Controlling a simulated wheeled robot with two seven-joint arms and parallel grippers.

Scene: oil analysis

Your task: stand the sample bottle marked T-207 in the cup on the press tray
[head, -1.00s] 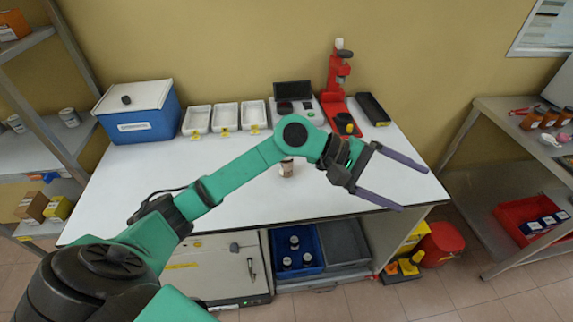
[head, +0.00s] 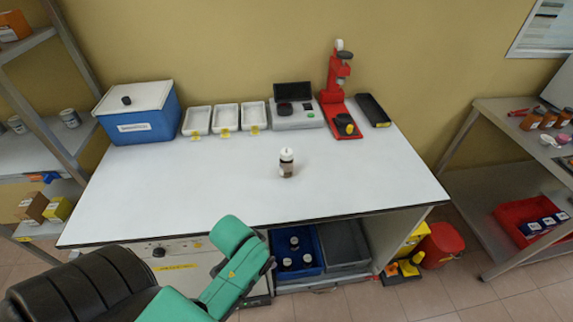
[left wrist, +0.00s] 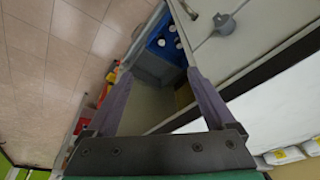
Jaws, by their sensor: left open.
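A small bottle (head: 286,164) with a white cap and brownish contents stands upright, alone near the middle of the white table; its marking is too small to read. The red press (head: 337,80) stands at the back right of the table. On its base is a small dark cup-like part with yellow (head: 346,125). My left gripper (left wrist: 160,75) shows in the left wrist view, its fingers spread and nothing between them, pointing toward the lower shelf and floor area. In the head view only my left arm shows, low in front of the table; the gripper is hidden there. My right gripper is not seen.
White trays (head: 197,119), a grey instrument (head: 297,118) and a black tray (head: 373,110) line the table's back. A blue box (head: 137,112) stands at the left. Below, a blue crate (head: 309,268) holds several bottles. The table's front and middle are otherwise clear.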

